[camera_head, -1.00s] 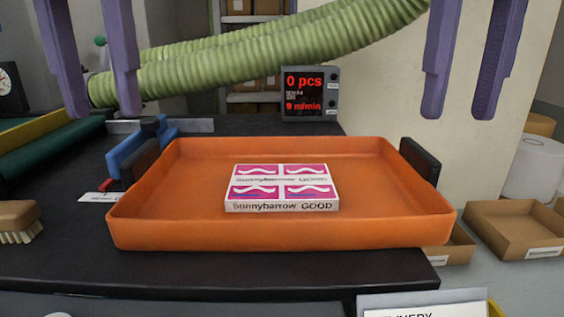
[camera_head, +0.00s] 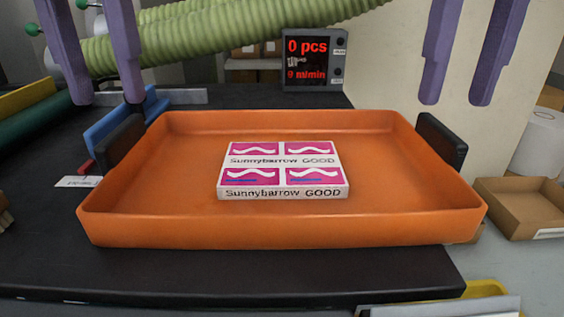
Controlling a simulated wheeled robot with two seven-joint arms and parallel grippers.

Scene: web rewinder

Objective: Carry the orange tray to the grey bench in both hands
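The orange tray (camera_head: 270,231) rests on a dark bench top (camera_head: 230,272), its right end reaching the bench's right edge. It has a black handle at each end: the left handle (camera_head: 122,143) and the right handle (camera_head: 441,142). A white and pink box labelled Sunnybarrow GOOD (camera_head: 283,172) lies inside it. My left gripper (camera_head: 108,98) is open and empty, its purple fingers just above the left handle. My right gripper (camera_head: 455,100) is open and empty, its fingers above and around the right handle's line. I cannot make out the grey bench for certain.
A display reading 0 pcs (camera_head: 313,60) stands behind the tray. A green ribbed hose (camera_head: 200,45) crosses the back. A blue object (camera_head: 108,125) sits close to the left handle. A cardboard box (camera_head: 520,207) and a white roll (camera_head: 540,145) are at the right.

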